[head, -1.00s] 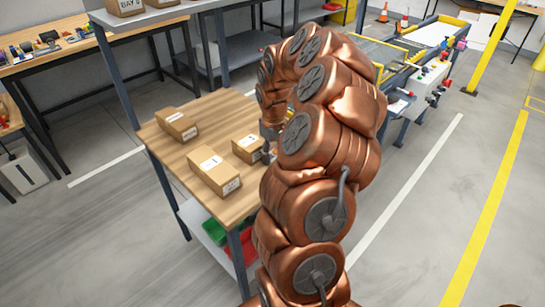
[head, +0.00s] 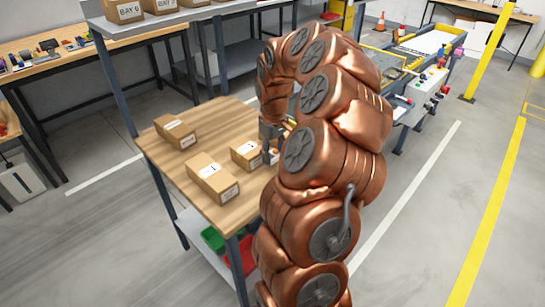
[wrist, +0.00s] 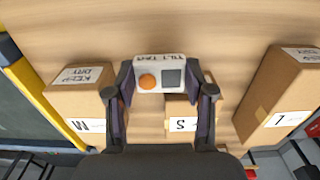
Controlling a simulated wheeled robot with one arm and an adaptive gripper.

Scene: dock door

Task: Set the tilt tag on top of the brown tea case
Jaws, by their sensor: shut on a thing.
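My gripper (wrist: 160,90) is shut on the tilt tag (wrist: 159,74), a small white block with an orange dot and a dark square. In the wrist view the fingers grip its two sides. Behind and partly under it, a small brown box labelled S (wrist: 182,120) stands on the table. A brown box labelled M (wrist: 80,105) is at left and one labelled L (wrist: 280,100) at right. In the head view my gripper (head: 269,150) is beside the rightmost box (head: 246,154). I cannot tell which box is the tea case.
The wooden table (head: 225,120) also bears a front box (head: 212,178) and a back-left box (head: 176,131). Bare wood lies between them. A shelf with bay-labelled boxes (head: 122,11) is behind. A conveyor (head: 420,80) is at right.

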